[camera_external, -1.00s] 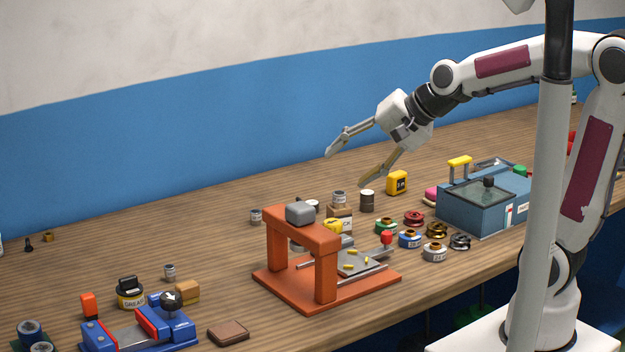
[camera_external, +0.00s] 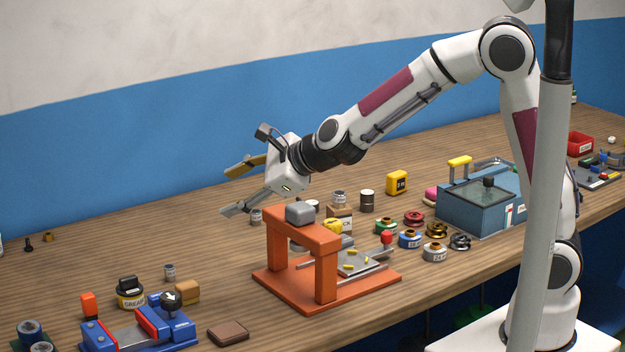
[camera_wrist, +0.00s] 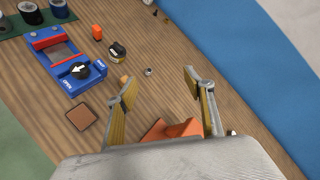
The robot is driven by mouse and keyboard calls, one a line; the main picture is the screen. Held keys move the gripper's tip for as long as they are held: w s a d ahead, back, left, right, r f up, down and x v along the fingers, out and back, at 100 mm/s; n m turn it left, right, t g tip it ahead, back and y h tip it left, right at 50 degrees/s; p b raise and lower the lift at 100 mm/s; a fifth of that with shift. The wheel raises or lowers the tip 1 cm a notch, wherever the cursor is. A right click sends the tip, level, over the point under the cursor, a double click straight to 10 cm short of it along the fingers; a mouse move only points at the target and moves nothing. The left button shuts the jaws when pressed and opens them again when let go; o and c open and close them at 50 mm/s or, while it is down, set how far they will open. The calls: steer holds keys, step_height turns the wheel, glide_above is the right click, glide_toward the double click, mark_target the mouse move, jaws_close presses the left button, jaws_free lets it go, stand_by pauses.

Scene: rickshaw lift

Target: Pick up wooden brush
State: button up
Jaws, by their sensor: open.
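I cannot make out a clear wooden brush with bristles. A small tan block (camera_external: 188,291) lies beside the blue vise-like device and may be wooden; its tip shows in the wrist view (camera_wrist: 125,79). A flat brown square piece (camera_external: 229,333) lies nearer the front edge, also in the wrist view (camera_wrist: 82,117). My gripper (camera_external: 230,192) is open and empty, in the air above and behind the orange press, pointing left. In the wrist view its fingers (camera_wrist: 160,83) are spread, with bare table between them.
An orange press (camera_external: 328,275) stands mid-table under my wrist. A blue vise-like device (camera_external: 140,330) with a black knob, a grease tin (camera_external: 130,294) and an orange piece (camera_external: 89,304) are at left. A blue box (camera_external: 480,208) and several spools stand right. The back left is mostly clear.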

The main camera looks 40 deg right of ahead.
steer(key=a+f+m+t+h, duration=0.1)
steer(key=a+f+m+h, duration=0.1)
steer(key=a+f+m, duration=0.45)
steer(key=m+h, duration=0.3)
steer(key=m, duration=0.4)
glide_toward(189, 286)
steer(key=shift+s+d+f+t, duration=0.15)
steer(key=shift+s+t, duration=0.15)
steer(key=shift+s, duration=0.25)
steer(key=shift+x, duration=3.45)
steer(key=shift+x, duration=2.6)
